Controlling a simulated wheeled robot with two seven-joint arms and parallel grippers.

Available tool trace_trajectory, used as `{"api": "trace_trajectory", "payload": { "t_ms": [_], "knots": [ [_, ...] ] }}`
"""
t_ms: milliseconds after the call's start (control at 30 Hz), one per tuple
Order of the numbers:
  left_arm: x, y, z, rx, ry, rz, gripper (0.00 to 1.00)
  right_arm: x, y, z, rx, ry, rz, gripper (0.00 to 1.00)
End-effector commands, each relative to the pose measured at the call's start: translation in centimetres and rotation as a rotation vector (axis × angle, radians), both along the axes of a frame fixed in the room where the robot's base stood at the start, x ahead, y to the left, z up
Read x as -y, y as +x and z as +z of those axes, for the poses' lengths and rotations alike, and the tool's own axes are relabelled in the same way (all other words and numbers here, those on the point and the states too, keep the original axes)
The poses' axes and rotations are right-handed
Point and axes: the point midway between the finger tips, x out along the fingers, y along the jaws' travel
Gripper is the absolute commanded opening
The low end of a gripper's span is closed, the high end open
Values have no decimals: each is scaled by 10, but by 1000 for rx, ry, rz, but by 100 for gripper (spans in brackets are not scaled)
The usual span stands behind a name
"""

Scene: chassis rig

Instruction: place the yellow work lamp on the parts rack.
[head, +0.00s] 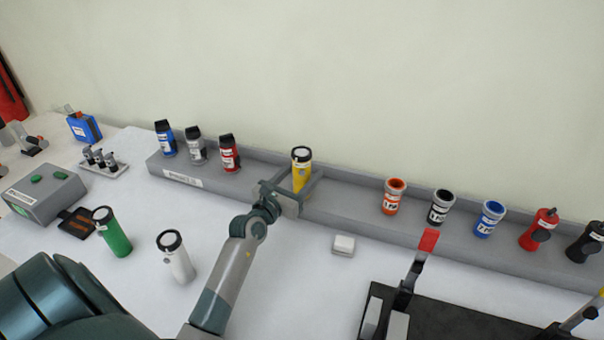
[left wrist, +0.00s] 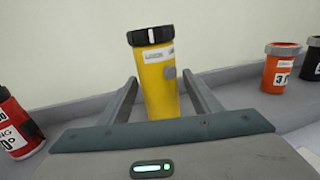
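The yellow work lamp (head: 301,178), with a black cap and a white label, stands at the parts rack (head: 345,199), in the gap between the red bottle and the orange one. My left gripper (head: 292,184) reaches in from the front with one finger on each side of the lamp. In the left wrist view the lamp (left wrist: 160,86) stands between the spread fingers, leaning slightly, with a gap showing beside it. Its lower end is hidden by the gripper body, so its contact with the rack is not visible there. My right gripper is not in view.
Blue, grey and red bottles (head: 229,153) stand left on the rack; orange, black and blue containers (head: 395,197) stand right. Green (head: 113,234) and white (head: 177,259) lamps stand on the table. A small white block (head: 343,245) and a red-handled clamp (head: 428,240) are in front.

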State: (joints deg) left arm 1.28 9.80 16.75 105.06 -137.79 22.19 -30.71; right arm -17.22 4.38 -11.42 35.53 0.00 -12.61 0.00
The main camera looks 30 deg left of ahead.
Motion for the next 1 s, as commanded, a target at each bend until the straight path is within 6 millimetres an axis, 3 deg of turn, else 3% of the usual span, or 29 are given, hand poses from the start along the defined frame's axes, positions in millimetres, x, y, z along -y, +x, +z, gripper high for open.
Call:
{"api": "trace_trajectory", "payload": {
  "t_ms": [233,367,1000],
  "knots": [
    [0,0,5,0,0,0,58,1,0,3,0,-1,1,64],
    [0,-10,2,1,-1,1,58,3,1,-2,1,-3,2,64],
    [4,-109,1,0,0,1,58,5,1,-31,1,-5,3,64]
  ]
}}
